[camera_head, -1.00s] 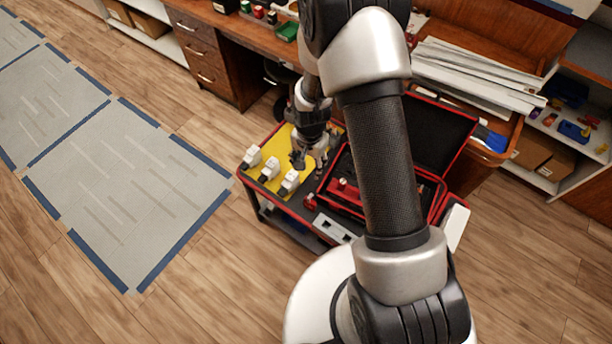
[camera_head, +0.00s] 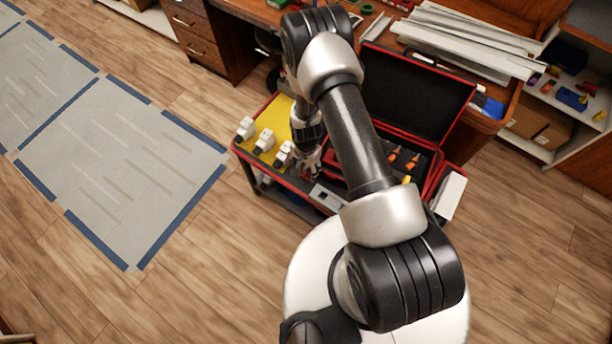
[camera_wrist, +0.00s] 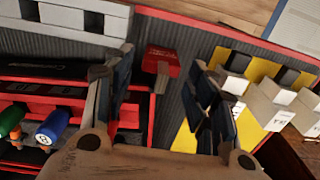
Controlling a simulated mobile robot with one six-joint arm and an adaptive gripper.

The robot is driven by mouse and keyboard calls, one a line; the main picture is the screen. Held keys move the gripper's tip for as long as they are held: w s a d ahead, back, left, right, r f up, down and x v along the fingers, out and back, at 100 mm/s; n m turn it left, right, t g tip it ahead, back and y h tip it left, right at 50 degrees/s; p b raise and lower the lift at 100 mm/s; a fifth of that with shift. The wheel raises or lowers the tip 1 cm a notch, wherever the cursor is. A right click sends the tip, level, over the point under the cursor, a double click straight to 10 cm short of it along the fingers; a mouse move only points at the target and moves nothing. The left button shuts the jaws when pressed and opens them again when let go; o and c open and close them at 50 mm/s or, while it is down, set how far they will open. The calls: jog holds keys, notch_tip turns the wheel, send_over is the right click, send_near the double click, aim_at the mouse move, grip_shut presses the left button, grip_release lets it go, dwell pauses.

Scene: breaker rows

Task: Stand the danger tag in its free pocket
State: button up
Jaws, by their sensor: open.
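A small red piece (camera_wrist: 161,62), which may be the danger tag, is on the dark cart top in the wrist view. It appears between my gripper's fingers, and I cannot tell whether they touch it. My gripper (camera_wrist: 164,80) is open, with one finger on each side of the red piece. In the head view my gripper (camera_head: 309,172) is low over the cart beside the yellow mat. A grey block (camera_head: 327,197) with dark slots, perhaps the pockets, lies just in front of it. Its slotted face also shows at the top left of the wrist view (camera_wrist: 65,16).
Several white breakers (camera_head: 264,140) stand in a row on the yellow mat (camera_head: 279,112). An open red-edged case (camera_head: 420,95) with tools is to the right, partly behind my arm. The cart's red rim (camera_wrist: 225,32) passes beyond the red piece.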

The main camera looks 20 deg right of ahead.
aim_at(306, 172)
jog(key=f, duration=0.2)
jog(key=f+b, duration=0.2)
jog(key=f, duration=0.1)
jog(key=shift+w+d+f, duration=0.2)
jog(key=shift+w+f, duration=0.1)
jog(key=shift+w, duration=0.05)
jog(key=shift+c, duration=0.6)
jog(key=c, duration=0.8)
